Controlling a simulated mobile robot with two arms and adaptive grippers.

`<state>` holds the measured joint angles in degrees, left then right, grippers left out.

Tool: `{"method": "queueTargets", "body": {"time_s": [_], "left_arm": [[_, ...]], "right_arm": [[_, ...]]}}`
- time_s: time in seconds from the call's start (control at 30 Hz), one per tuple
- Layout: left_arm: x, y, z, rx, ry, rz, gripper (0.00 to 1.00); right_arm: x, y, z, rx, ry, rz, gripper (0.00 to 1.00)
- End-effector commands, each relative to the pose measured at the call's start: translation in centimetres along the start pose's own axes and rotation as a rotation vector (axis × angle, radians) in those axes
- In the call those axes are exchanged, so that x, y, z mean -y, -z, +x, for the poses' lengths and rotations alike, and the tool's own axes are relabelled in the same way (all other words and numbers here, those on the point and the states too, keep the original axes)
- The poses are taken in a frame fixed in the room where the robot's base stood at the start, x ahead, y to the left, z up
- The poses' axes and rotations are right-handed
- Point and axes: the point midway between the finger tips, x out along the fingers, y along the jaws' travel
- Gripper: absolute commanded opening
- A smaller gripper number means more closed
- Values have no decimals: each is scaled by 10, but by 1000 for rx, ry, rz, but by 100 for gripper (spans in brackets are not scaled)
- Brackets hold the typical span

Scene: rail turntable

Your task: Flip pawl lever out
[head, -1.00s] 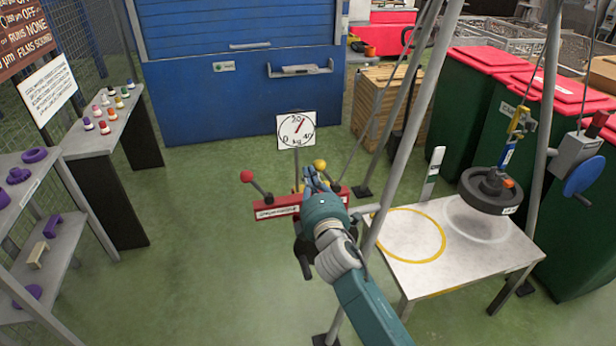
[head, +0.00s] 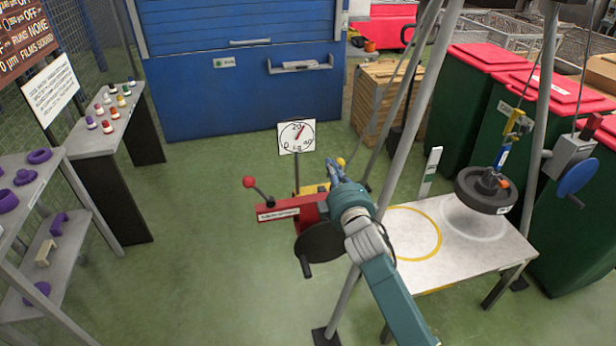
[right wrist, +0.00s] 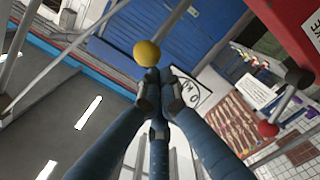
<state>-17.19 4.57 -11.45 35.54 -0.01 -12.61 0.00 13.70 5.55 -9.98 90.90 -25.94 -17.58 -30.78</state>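A lever with a yellow knob (head: 341,161) stands at the red winch frame (head: 283,213) in the head view; which lever is the pawl lever is not labelled legibly. The yellow knob also shows in the right wrist view (right wrist: 147,53), just beyond my fingertips. My right gripper (head: 336,170) is at this knob, fingers drawn together (right wrist: 156,82). They look shut with nothing visible between them; the lever's stem is hidden, and I cannot tell whether they touch it. Another lever with a red knob (head: 250,182) leans left on the frame. My left gripper is not in view.
A dial gauge (head: 297,136) stands behind the frame, and a dark disc with a crank handle (head: 320,243) below. Grey tripod legs (head: 395,150) rise close to my right arm. A white table (head: 465,255) with a hanging black weight (head: 486,190) is at right.

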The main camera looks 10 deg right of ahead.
Motion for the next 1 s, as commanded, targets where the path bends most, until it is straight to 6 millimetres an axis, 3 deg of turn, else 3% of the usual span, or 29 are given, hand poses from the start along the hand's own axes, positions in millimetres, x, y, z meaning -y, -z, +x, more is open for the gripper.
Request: {"method": "queueTargets", "body": {"time_s": [0.1,0.5,1.0], "left_arm": [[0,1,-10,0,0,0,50],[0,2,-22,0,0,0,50],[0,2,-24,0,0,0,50]], "right_arm": [[-9,-11,0,4,7,104,0],[-20,-37,2,2,20,361,0],[-21,-46,2,0,24,440,0]]}}
